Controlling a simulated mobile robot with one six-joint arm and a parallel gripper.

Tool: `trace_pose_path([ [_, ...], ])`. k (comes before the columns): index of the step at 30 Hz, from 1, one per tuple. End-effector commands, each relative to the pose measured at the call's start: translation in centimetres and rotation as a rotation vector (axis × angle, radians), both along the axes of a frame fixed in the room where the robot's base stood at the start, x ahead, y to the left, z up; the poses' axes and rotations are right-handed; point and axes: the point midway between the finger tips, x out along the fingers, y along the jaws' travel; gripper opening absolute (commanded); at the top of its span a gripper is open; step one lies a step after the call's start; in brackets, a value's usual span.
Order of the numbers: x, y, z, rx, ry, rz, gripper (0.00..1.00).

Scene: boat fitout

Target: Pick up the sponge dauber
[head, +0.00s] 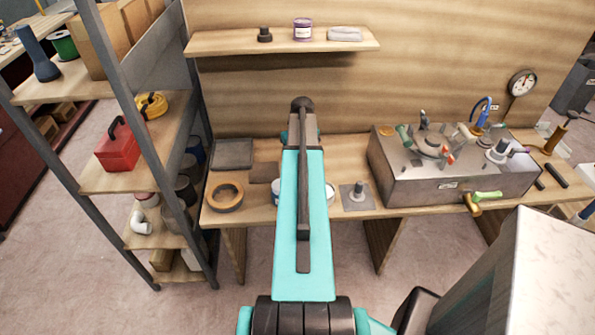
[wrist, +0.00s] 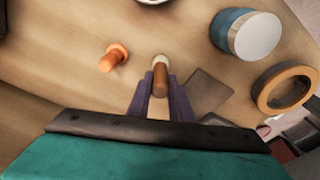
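The sponge dauber (wrist: 160,78) shows in the wrist view, with a brown handle and a pale end farther from the camera. My gripper (wrist: 161,88) has its two dark purple fingers close along both sides of the handle, and it looks shut on it. I cannot tell whether the pale end still touches the bench top. In the head view my own arm hides the gripper and the dauber.
An orange peg-like piece (wrist: 114,58) stands just left of the dauber. A dark flat pad (wrist: 208,92), a blue-sided can (wrist: 250,34) and a tape roll (wrist: 285,88) lie to the right. The bench (head: 262,213) also carries a grey metal box (head: 450,183).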

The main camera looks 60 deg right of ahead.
Motion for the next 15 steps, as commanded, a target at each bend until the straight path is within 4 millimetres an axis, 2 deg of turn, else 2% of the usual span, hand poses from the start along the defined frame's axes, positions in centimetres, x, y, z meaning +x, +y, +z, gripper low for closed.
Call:
trace_pose_path([
  [2,-0.02,-0.01,0.0,0.0,0.0,0.0,0.0],
  [15,-0.03,-0.04,0.35,0.0,0.0,0.0,0.0],
])
